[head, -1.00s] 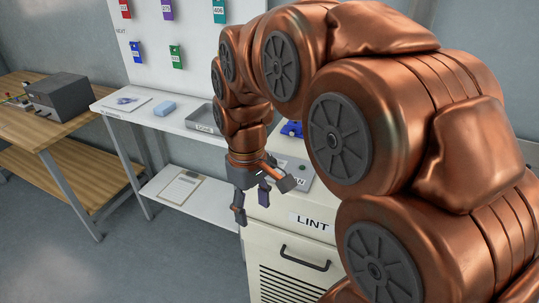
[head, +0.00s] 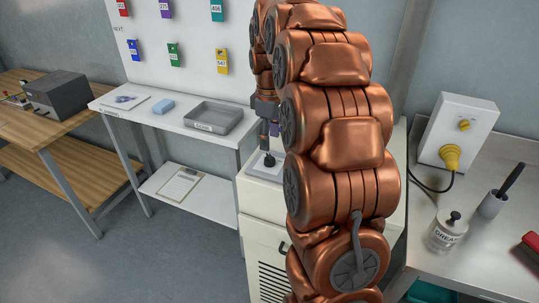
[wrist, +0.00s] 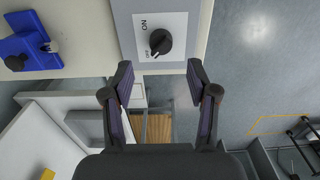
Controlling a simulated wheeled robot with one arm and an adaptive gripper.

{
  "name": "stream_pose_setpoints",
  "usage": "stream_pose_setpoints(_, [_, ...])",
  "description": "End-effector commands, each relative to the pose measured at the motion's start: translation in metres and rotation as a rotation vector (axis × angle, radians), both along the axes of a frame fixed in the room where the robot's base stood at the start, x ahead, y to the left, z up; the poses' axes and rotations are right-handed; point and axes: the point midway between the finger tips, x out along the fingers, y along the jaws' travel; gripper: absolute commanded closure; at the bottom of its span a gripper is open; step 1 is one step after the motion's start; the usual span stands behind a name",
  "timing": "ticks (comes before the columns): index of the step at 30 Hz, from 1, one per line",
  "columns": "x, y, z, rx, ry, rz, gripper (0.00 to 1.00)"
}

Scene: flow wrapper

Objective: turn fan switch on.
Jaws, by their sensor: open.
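In the head view the knob (head: 268,161) sits on the cream cabinet (head: 262,200). My gripper (wrist: 160,75) is open and empty. In the wrist view the knob lies beyond the fingertips, between their lines, with no visible contact. In the head view my gripper is just above the knob, partly hidden by my arm.
A blue block with a black knob (wrist: 30,45) lies beside the switch in the wrist view. A white shelf with a grey tray (head: 212,117) stands left of the cabinet. At right, a bench holds a white box (head: 458,128) with a yellow plug and a grease jar (head: 448,232).

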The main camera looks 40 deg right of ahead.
Motion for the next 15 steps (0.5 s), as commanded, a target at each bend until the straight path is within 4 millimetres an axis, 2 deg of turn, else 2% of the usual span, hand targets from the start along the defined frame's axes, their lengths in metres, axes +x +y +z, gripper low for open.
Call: stream_pose_setpoints(15, [-0.002,0.001,-0.059,0.001,0.005,0.001,0.41])
